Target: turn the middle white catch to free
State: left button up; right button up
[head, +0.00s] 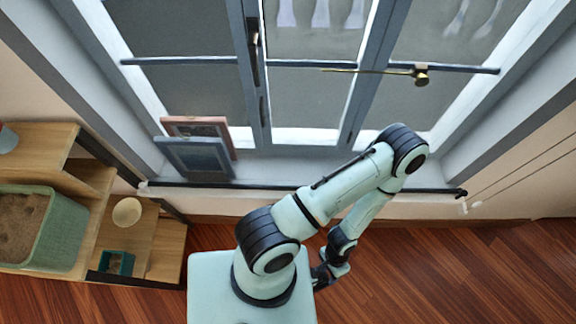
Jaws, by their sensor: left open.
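My left gripper (322,276) is low in front of the window wall, pointing down beside my pale green base, and it is open. Its fingertips are small and partly covered by its own wrist, and I see nothing held between them. A small white piece (476,205) shows at the right, below the window sill, where thin cords end. I cannot tell whether it is a catch, and no row of white catches with a clear middle one can be made out. My right gripper is not in view.
The window has a dark handle (254,50) and a brass rod (375,72). Two leaning frames (195,158) stand on the sill. A dark rail (250,187) runs below it. A wooden shelf (150,240) with a green planter (62,235) is at left. Floor at right is clear.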

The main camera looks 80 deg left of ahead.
aim_at(142, 185)
jog(key=l+u, duration=0.15)
jog(key=u, duration=1.15)
jog(key=i+j+u, duration=0.15)
jog(key=u, duration=1.35)
jog(key=j+u, duration=0.25)
jog(key=u, duration=0.2)
jog(key=k+j+u, duration=0.1)
jog(key=j+u, duration=0.15)
jog(key=u, duration=0.25)
jog(key=j+u, duration=0.25)
jog(key=u, duration=0.2)
